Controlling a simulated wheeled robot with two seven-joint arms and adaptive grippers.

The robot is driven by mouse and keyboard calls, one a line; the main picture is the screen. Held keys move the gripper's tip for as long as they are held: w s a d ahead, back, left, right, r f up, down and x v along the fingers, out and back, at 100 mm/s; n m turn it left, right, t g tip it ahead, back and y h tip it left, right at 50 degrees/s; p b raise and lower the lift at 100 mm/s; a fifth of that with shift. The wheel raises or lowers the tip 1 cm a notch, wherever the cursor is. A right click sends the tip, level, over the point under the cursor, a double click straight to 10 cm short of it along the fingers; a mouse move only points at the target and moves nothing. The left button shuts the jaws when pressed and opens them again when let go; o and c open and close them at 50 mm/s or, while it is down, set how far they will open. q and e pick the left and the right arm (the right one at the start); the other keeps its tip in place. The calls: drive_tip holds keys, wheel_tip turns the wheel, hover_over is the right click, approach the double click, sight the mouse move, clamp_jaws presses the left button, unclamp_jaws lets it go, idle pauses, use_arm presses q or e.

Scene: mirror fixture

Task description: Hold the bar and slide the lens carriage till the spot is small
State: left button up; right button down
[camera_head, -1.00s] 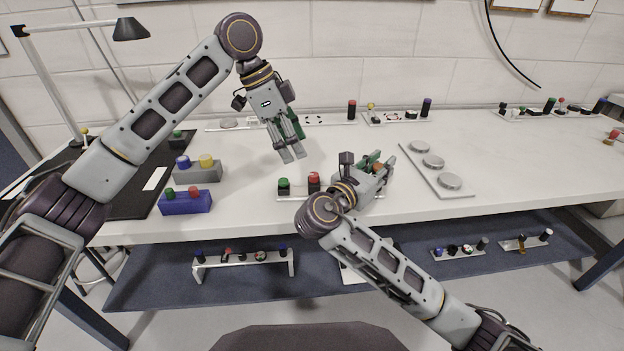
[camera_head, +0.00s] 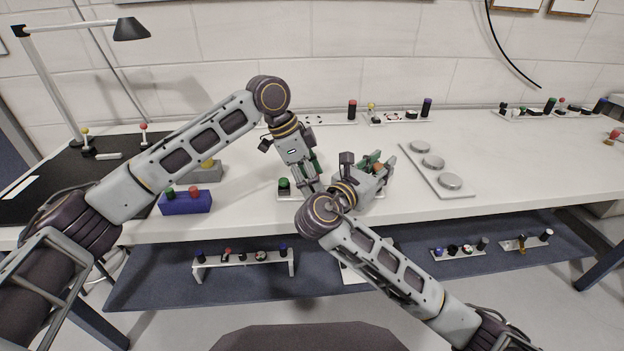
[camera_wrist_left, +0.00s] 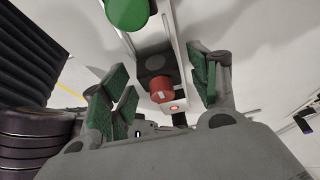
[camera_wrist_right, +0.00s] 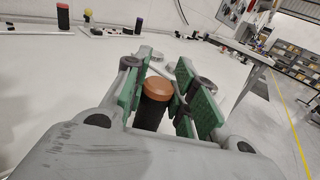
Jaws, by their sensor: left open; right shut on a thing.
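A pale bar (camera_head: 287,197) lies near the front edge of the table, with a green knob (camera_head: 284,183) at its left end. My right gripper (camera_head: 377,166) is shut on a dark post with an orange top (camera_wrist_right: 156,92) at the bar's right side. My left gripper (camera_head: 311,187) is open above the bar's middle. In the left wrist view a dark carriage block (camera_wrist_left: 156,65) with a red knob (camera_wrist_left: 162,91) sits on the bar between its spread fingers. A small glowing red spot (camera_wrist_left: 174,107) shows on a pale plate just beyond the knob.
A blue box (camera_head: 186,204) with green and red knobs and a grey box (camera_head: 207,173) stand to the left. A plate with three round discs (camera_head: 438,182) lies to the right. Small fixtures (camera_head: 398,117) line the back. The table between is clear.

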use_arm(q)
drive_tip(key=shift+d+f, duration=0.1)
drive_tip(key=shift+f, duration=0.1)
drive_tip(key=shift+c, duration=0.3)
clamp_jaws()
drive_tip(key=shift+a, duration=0.2)
idle(0.4)
drive_tip(key=shift+o, duration=0.3)
unclamp_jaws()
drive_tip(key=shift+r, duration=0.15)
drive_tip(key=v, duration=1.1)
drive_tip(key=shift+a+r, duration=0.25)
drive_tip(key=shift+r, duration=0.05)
